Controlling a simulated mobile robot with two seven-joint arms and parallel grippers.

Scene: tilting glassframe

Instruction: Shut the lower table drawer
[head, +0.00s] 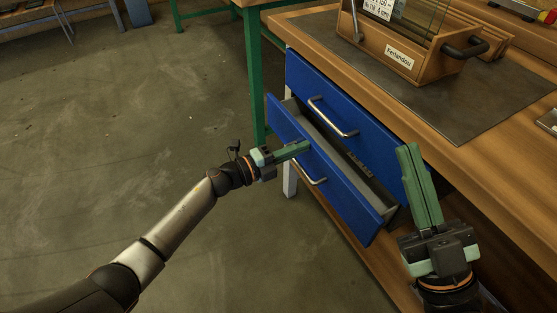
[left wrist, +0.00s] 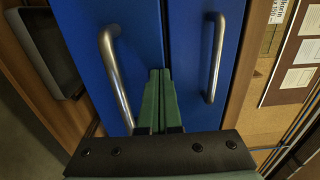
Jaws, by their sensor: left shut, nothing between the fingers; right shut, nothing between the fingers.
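The lower table drawer (head: 348,207) has a blue front and stands pulled out, with its grey inside showing behind the front. Its metal handle (head: 310,179) is partly hidden by my left gripper. My left gripper (head: 307,146) is shut and empty, its fingertips at the upper part of the lower drawer's front; I cannot tell if they touch. In the left wrist view its shut green fingers (left wrist: 159,75) point at two blue drawer fronts, between two metal handles. My right gripper (head: 405,150) is shut and empty, right of the drawers by the table's edge.
The upper blue drawer (head: 365,130) looks shut, with its handle (head: 335,120) just above the open one. A wooden frame holder with glass (head: 440,68) stands on the tabletop's dark mat (head: 480,108). Green table legs (head: 254,80) stand behind. The floor at left is clear.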

